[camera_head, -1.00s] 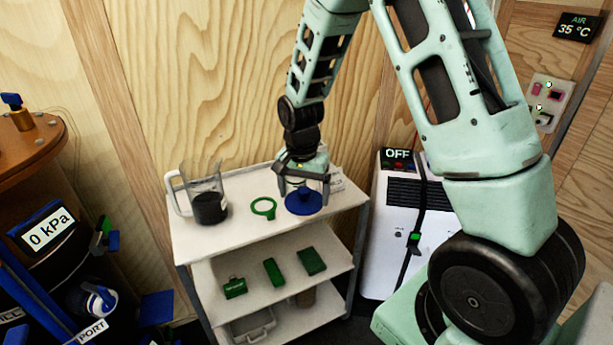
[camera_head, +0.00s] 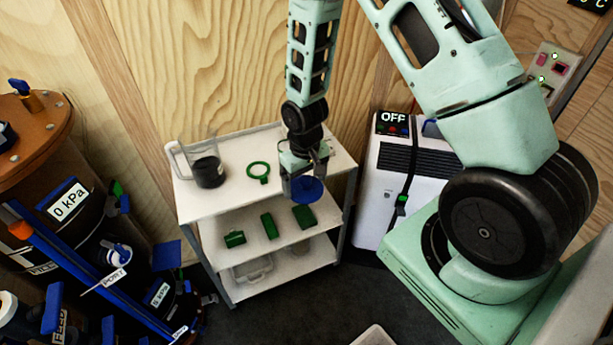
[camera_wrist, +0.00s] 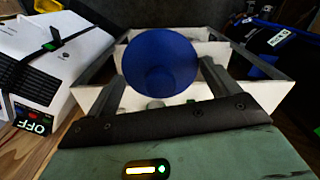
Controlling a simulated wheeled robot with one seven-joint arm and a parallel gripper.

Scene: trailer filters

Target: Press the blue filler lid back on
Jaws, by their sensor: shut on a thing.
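The blue filler lid (camera_head: 307,188) is a round blue disc held at the fingertips of my gripper (camera_head: 305,175). In the head view it hangs in front of the cart's top shelf edge. In the wrist view the blue lid (camera_wrist: 160,62) fills the middle, with one finger on each side, and my gripper (camera_wrist: 170,85) is shut on it. The filler opening that the lid fits cannot be made out for certain; dark vessels with blue fittings stand at the left in the head view.
A white cart (camera_head: 235,205) carries a jug of dark liquid (camera_head: 208,170) and a green ring (camera_head: 258,170). Green blocks (camera_head: 304,216) lie on its middle shelf. A white cooler marked OFF (camera_head: 385,185) stands right. A vessel reading 0 kPa (camera_head: 68,198) stands left.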

